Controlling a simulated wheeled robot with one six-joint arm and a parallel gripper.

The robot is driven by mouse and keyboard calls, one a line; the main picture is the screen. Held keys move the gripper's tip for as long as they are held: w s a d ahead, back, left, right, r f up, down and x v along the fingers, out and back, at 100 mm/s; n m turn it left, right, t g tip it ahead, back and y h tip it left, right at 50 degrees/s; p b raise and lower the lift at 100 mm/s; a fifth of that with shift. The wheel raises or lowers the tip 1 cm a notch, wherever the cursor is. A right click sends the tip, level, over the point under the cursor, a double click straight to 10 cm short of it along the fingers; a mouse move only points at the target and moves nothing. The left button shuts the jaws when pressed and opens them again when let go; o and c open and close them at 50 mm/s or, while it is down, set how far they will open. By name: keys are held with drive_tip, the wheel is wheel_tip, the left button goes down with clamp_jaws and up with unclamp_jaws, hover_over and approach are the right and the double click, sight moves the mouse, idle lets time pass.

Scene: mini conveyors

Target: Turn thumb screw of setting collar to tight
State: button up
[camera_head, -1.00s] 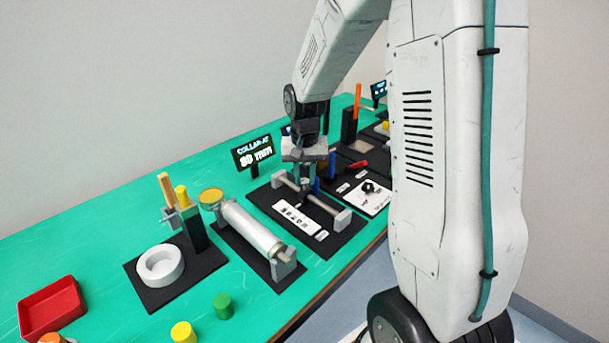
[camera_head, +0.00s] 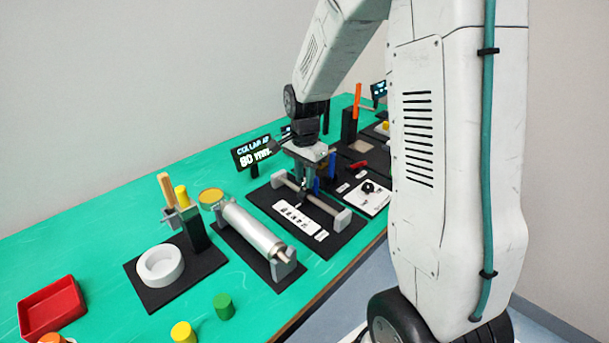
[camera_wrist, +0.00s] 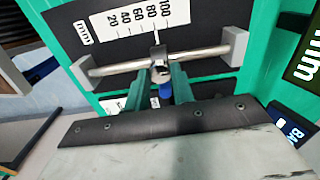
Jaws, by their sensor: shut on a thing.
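The setting collar (camera_wrist: 159,54) is a small grey ring on a horizontal metal rod (camera_wrist: 115,67), near the 80 mark of the printed scale (camera_wrist: 132,18) in the wrist view. The thumb screw (camera_wrist: 161,74) sits on the collar's near side, between my gripper's fingertips. My gripper (camera_wrist: 162,80) is shut on the thumb screw. In the head view my gripper (camera_head: 307,186) reaches down over the rod (camera_head: 322,204), and the collar is mostly hidden by the fingers. A sign (camera_head: 252,153) reads "COLLAR AT 80 mm".
Grey end blocks (camera_head: 341,218) hold the rod on a black mat. A metal roller (camera_head: 250,230) stands close to the left. A white plate with a black knob (camera_head: 376,195) and a blue post (camera_head: 331,165) are to the right.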

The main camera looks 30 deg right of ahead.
sight(304, 180)
drive_tip(key=shift+m, duration=0.3)
drive_tip(key=o, duration=0.7)
drive_tip(key=shift+r, duration=0.15)
wheel_tip(304, 180, up, 8)
drive_tip(key=shift+f, duration=0.2)
idle(0.4)
